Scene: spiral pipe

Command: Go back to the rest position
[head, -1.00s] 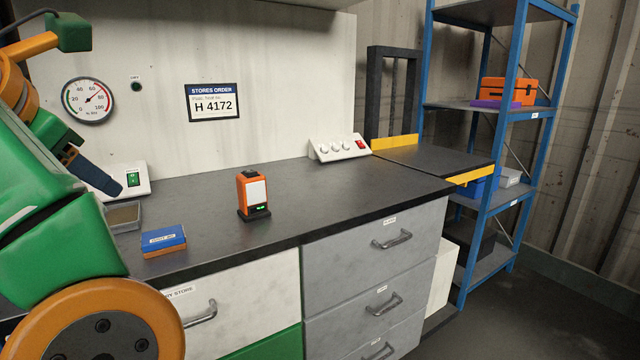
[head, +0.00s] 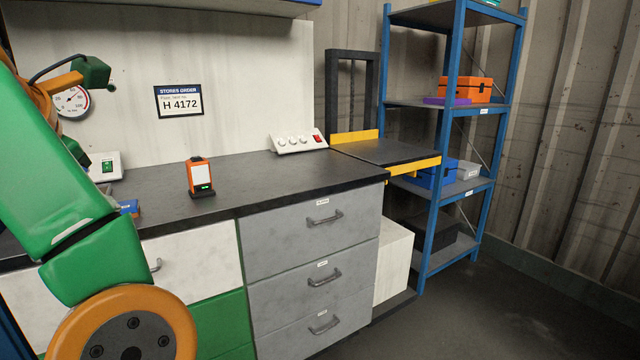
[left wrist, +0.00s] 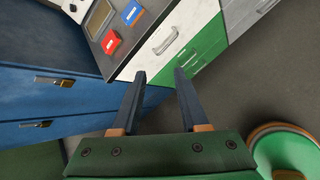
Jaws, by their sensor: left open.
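My left arm fills the left side of the head view, folded in front of the bench, and its fingers are out of sight there. In the left wrist view my left gripper (left wrist: 160,85) is open, its two dark fingers apart with nothing between them. It hangs in front of the bench, over the floor side, with the white and green drawer fronts beyond the fingertips. My right gripper does not show in either view.
The dark bench top (head: 260,172) carries an orange device (head: 200,178), a white switch box (head: 299,142) and a blue box (head: 129,207). A red box (left wrist: 112,42) shows in the wrist view. A blue shelf rack (head: 451,150) stands right; floor (head: 500,310) before it is clear.

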